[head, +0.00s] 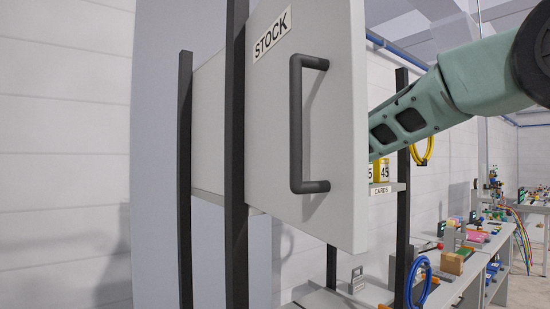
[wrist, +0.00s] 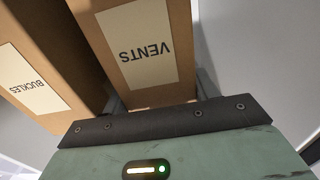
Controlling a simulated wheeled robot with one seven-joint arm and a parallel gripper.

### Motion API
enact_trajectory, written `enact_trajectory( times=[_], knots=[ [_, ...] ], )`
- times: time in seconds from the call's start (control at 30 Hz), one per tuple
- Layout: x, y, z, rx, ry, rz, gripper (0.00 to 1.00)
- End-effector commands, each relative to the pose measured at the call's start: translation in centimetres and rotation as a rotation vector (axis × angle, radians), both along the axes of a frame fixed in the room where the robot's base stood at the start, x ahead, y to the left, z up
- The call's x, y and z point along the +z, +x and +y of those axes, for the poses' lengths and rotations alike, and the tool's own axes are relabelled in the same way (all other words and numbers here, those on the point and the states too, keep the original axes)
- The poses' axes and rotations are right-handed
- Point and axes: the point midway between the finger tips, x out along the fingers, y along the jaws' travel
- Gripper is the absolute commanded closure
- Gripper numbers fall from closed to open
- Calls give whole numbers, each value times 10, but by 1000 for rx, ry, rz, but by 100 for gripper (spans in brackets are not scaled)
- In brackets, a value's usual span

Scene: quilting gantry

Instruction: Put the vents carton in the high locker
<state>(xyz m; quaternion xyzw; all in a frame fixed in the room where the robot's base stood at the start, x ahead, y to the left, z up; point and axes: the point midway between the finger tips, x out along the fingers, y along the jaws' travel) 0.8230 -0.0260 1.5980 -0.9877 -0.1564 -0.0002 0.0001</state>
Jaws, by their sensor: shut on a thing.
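The vents carton (wrist: 148,50), a brown box with a white VENTS label, fills the upper middle of the wrist view; its label reads upside down there. My gripper (wrist: 160,93) is shut on it, with a finger at each side of the carton's near end. In the head view a pale locker door (head: 345,130), marked STOCK and with a dark bar handle (head: 296,125), stands high up. The locker body (head: 210,125) shows to its left. My arm reaches behind the door from the right, so my gripper and the carton are hidden in that view.
A BUCKLES carton (wrist: 35,75) stands close at the left of the vents carton. Dark posts (head: 237,150) rise by the locker. A CARDS shelf (head: 388,188) with a yellow box lies beyond the door. Cluttered benches (head: 455,280) run along the right.

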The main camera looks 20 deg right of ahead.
Motion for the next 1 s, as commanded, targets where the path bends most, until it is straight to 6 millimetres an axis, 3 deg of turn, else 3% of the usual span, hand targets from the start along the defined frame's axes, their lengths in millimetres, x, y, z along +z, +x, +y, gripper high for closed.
enact_trajectory(
  times=[0.27, 0.3, 0.7, 1.0],
  knots=[
    [-3, 0, 0, 0, 1, -2, 71],
    [-2, 0, 0, 0, 0, 0, 33],
    [1, -3, -1, -1, -1, 0, 32],
    [0, -56, -18, -2, -2, -3, 32]
  ],
)
